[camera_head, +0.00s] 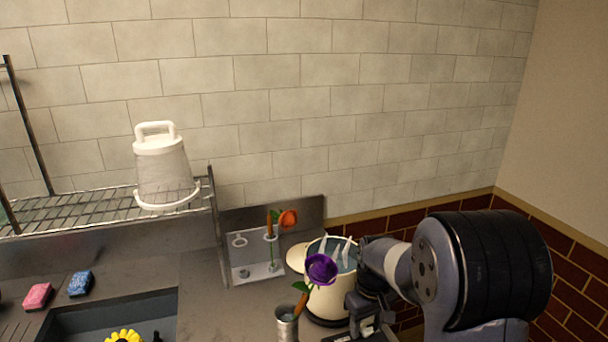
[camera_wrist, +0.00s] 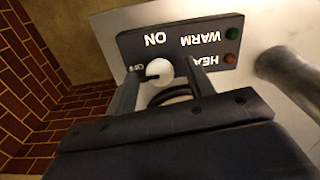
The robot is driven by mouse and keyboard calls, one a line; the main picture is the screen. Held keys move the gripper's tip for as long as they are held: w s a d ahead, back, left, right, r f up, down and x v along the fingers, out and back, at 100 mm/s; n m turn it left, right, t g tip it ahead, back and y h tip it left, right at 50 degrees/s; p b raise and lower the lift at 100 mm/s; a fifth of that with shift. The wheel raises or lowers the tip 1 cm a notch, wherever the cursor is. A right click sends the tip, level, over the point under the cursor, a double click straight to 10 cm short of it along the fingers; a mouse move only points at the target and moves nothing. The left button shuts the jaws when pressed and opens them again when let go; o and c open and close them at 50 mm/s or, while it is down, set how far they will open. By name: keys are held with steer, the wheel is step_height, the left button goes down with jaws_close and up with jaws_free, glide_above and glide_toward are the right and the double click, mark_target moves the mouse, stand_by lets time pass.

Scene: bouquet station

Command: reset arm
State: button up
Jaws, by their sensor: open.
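My arm reaches in from the right in the head view, and my gripper (camera_head: 362,322) is low beside the cream pot. In the wrist view my gripper (camera_wrist: 158,78) is open, with one finger on each side of a white knob (camera_wrist: 159,71). Whether the fingers touch the knob, I cannot tell. The knob sits on a black control panel (camera_wrist: 190,50) marked ON, OFF, WARM and HEAT, with a green and a red light. Nothing is held. The fingertips are too small to make out in the head view.
A cream pot (camera_head: 325,295) of liquid stands close to my gripper. A purple flower (camera_head: 321,268) stands in a metal cup (camera_head: 287,326). Behind is a holder (camera_head: 255,271) with an orange flower (camera_head: 288,218). A sink is at left; brick wall lies right.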

steer(key=m, duration=0.4)
steer(key=shift+m, duration=0.4)
steer(key=m+p, duration=0.1)
steer(key=m, duration=0.4)
steer(key=shift+r+m, duration=0.1)
steer(key=shift+m, duration=0.2)
steer(key=shift+r, duration=1.05)
